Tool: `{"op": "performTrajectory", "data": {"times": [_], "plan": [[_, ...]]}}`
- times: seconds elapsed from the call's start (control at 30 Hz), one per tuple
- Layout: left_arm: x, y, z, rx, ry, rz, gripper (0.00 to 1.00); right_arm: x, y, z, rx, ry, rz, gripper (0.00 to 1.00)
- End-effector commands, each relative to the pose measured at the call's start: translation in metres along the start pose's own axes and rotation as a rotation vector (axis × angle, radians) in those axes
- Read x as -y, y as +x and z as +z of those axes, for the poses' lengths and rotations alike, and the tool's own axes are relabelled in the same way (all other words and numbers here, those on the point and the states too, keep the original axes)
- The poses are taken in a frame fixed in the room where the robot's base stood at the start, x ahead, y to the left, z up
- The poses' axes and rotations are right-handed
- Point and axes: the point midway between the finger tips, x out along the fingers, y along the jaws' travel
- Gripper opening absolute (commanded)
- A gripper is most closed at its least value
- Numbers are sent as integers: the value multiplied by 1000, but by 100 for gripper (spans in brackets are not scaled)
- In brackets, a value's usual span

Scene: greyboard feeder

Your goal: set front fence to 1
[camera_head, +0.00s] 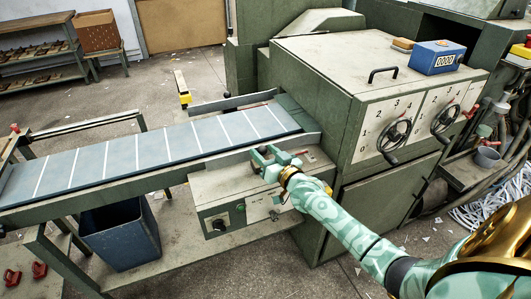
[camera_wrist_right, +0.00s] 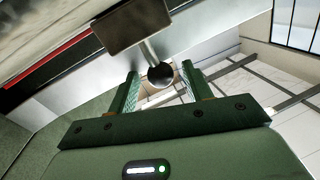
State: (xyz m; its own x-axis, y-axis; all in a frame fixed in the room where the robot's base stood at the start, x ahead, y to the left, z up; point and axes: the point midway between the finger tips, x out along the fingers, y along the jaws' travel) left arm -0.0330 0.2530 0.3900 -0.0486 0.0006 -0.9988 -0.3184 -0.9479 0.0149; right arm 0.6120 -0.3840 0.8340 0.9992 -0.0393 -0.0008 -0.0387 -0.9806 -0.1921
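The front fence (camera_head: 225,158) is a grey rail along the near side of the belt, close to the feeder housing. My right gripper (camera_head: 268,160) is at its right end, above the control box. In the right wrist view, a black ball knob (camera_wrist_right: 160,76) on a short metal rod comes from a brownish block (camera_wrist_right: 130,27). My right gripper (camera_wrist_right: 163,84) has its two green fingers apart on either side of the knob, with a visible gap. The fence's scale cannot be read here. My left gripper is not in view.
The back fence (camera_head: 235,101) runs along the belt's far side. The belt (camera_head: 140,150) is bare with white cross lines. The green housing (camera_head: 335,130) carries two numbered handwheels (camera_head: 395,135). A control box (camera_head: 245,205) lies under the gripper. A blue bin (camera_head: 120,235) stands below.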

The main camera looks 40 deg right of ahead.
Motion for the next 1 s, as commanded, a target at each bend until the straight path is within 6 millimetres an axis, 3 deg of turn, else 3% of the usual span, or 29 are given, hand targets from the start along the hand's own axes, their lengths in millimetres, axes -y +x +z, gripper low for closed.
{"op": "performTrajectory", "data": {"times": [0.17,0.27,0.7,0.83,1.0], "plan": [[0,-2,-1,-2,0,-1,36,0,-4,-1,0,0,0,50],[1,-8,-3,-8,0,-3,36,1,-17,-3,0,-1,0,50],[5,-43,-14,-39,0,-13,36,0,-129,-3,1,-1,0,50],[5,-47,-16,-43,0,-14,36,0,-150,-1,2,-1,0,50],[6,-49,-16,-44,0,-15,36,0,-162,-1,-1,-1,0,50]]}}
